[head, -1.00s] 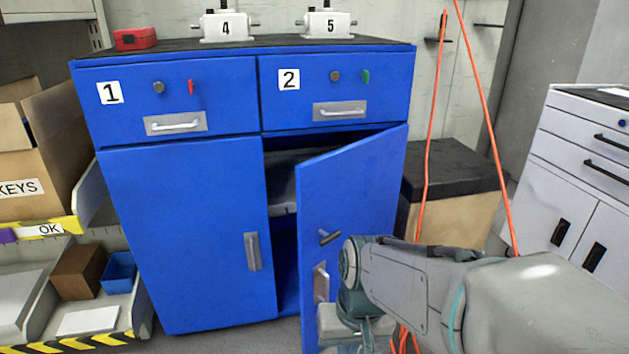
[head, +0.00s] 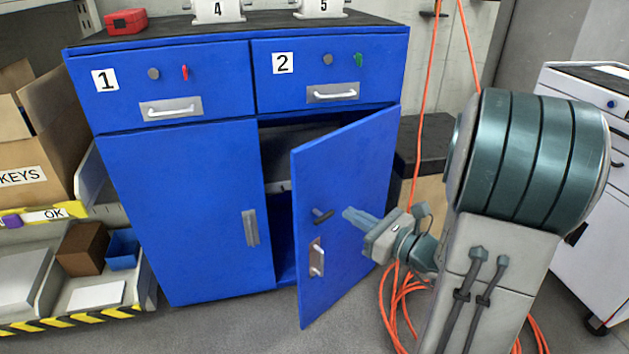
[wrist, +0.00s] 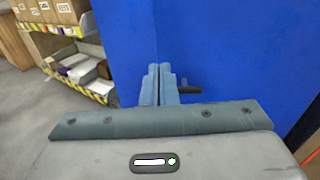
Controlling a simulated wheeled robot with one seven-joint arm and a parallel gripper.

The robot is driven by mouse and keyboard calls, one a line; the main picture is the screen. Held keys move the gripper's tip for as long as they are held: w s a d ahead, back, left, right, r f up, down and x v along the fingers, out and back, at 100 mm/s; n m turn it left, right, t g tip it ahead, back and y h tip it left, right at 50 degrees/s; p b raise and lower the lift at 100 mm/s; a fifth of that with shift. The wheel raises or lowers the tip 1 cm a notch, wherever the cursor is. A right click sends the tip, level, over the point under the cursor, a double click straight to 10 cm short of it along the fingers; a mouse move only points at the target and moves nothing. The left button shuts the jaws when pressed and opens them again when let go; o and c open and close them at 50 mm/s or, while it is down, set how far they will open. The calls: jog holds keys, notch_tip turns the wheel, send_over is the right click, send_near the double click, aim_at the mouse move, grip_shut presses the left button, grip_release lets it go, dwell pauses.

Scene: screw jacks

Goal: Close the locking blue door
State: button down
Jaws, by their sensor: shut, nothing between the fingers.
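The right blue door (head: 345,200) of the cabinet stands partly open, hinged on its right side, with its free left edge swung out toward me. It carries a dark lever handle (head: 322,215) and a silver pull handle (head: 317,258) below. My gripper (head: 350,215) is shut and empty, with its fingertips just right of the lever, close to the door's outer face. In the wrist view the shut fingers (wrist: 158,75) point at the blue door (wrist: 225,55), and the dark lever (wrist: 188,89) shows just right of them. I cannot tell whether they touch the door.
The left blue door (head: 180,215) is shut. Drawers 1 (head: 165,88) and 2 (head: 330,75) above are shut. Orange cable (head: 395,300) hangs and coils on the floor right of the door. A shelf with boxes (head: 85,250) stands at the left; a white cabinet (head: 590,130) at the right.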

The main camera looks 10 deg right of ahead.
jog(key=d, duration=0.1)
jog(key=m+b, duration=0.1)
jog(key=b, duration=0.3)
send_near(307, 180)
jog(key=shift+t+h, duration=0.4)
jog(key=x, duration=0.7)
jog(key=shift+s+a, duration=0.25)
jog(key=shift+a, duration=0.1)
